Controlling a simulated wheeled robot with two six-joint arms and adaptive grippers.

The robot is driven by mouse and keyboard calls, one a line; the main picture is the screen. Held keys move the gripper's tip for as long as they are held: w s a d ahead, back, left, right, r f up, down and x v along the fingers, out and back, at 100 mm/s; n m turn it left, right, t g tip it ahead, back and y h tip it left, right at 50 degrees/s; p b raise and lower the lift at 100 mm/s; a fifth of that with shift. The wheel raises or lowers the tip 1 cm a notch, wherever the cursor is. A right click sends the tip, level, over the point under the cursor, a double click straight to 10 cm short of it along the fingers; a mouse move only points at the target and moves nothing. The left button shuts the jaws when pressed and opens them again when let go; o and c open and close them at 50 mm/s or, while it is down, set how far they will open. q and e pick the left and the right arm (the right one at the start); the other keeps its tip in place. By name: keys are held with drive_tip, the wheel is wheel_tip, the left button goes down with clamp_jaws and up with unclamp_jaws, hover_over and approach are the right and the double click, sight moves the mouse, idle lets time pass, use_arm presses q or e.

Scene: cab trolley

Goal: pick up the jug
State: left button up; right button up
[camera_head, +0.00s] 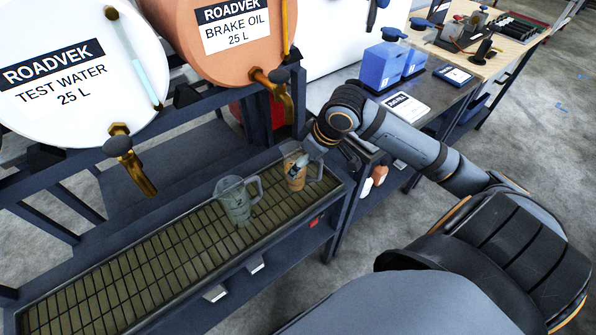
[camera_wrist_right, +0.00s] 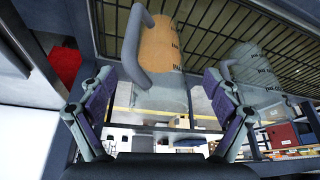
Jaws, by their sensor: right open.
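A clear jug with orange liquid (camera_head: 296,177) stands upright on the slatted drip tray (camera_head: 150,250), near its right end. It also shows in the right wrist view (camera_wrist_right: 160,48), with its handle on the left. A second clear jug with no orange in it (camera_head: 236,204) stands on the tray to its left; the right wrist view shows it at the right (camera_wrist_right: 256,75). My right gripper (camera_head: 316,147) is at the orange-filled jug. Its fingers (camera_wrist_right: 158,85) are open, with that jug lying in line with the gap; contact cannot be told. My left gripper is out of view.
A white test water drum (camera_head: 70,110) and an orange brake oil drum (camera_head: 215,60) with brass taps sit on the rack above the tray. A bench (camera_head: 450,95) with blue containers (camera_head: 380,66) stands behind my right arm. The tray's left part is clear.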

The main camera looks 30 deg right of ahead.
drive_tip(key=b+x, duration=0.1)
drive_tip(key=x, duration=0.4)
drive_tip(key=shift+f, duration=0.15)
drive_tip(key=shift+c, duration=0.5)
drive_tip(key=c, duration=1.3)
drive_tip(key=shift+r, duration=0.3)
use_arm(q)
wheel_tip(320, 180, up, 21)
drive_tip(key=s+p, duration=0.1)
drive_tip(key=p, duration=2.1)
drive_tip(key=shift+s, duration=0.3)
use_arm(e)
drive_tip(key=s+r, duration=0.4)
drive_tip(key=s+a+r, duration=0.1)
drive_tip(key=s+r, duration=0.3)
drive_tip(key=s, duration=0.1)
drive_tip(key=s+r, duration=0.4)
drive_tip(key=shift+s+a+r, duration=0.25)
drive_tip(key=shift+s+a, duration=0.05)
drive_tip(key=shift+s, duration=0.1)
